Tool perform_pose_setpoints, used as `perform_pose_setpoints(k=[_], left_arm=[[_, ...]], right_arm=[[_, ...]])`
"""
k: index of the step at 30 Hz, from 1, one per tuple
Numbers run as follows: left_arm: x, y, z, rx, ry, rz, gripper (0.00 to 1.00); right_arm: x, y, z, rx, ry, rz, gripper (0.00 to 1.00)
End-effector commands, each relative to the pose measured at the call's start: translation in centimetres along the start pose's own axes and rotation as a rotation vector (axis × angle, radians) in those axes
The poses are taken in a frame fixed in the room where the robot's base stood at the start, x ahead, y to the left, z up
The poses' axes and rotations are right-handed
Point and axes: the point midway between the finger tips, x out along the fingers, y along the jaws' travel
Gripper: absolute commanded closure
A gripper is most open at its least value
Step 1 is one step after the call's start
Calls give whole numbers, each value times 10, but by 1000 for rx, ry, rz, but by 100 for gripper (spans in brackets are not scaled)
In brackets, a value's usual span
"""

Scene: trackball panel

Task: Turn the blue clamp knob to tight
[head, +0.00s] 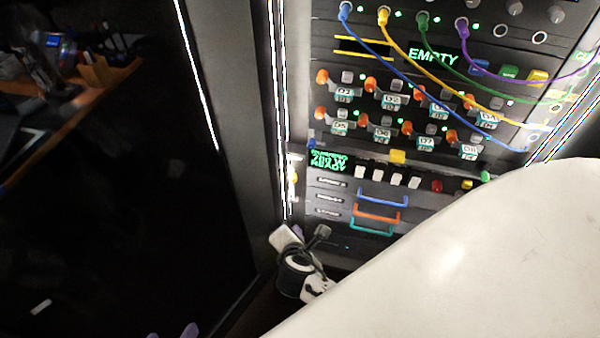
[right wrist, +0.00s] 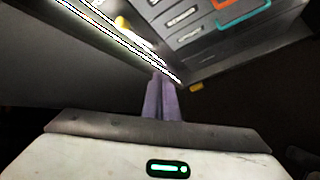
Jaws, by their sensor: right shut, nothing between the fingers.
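A small blue knob (head: 312,143) sits at the left edge of the rack panel in the head view, level with a yellow and a green one; I cannot be sure it is the clamp knob, nor read its setting. My right gripper (head: 297,231) is below and left of it, beside the lower drawers. In the right wrist view its purple fingers (right wrist: 161,97) are together and empty, near the rack's lit edge strip. No blue knob shows there. Purple fingertips of my left gripper (head: 174,333) show at the bottom edge of the head view, apart, with nothing visible between them.
Drawers with blue, orange (head: 377,216) and teal handles are right of my right gripper. Colored cables (head: 440,75) hang across the upper rack. A yellow part (head: 293,178) is on the left post. My white arm covers the lower right. A cluttered desk (head: 60,120) is at upper left.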

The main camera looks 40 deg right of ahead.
Motion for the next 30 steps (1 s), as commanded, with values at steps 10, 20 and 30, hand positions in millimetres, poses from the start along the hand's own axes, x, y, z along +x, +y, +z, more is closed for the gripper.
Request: perform_pose_setpoints(k=[10, 20, 30], left_arm=[[6, -2, 5, 0, 0, 0, 47], [9, -3, 8, 0, 0, 0, 47], [11, -4, 10, -2, 0, -4, 47]], right_arm=[[-21, -56, -39, 484, 232, -66, 100], [-50, -84, -60, 926, 395, -158, 100], [-57, -87, -62, 1018, 424, -179, 100]])
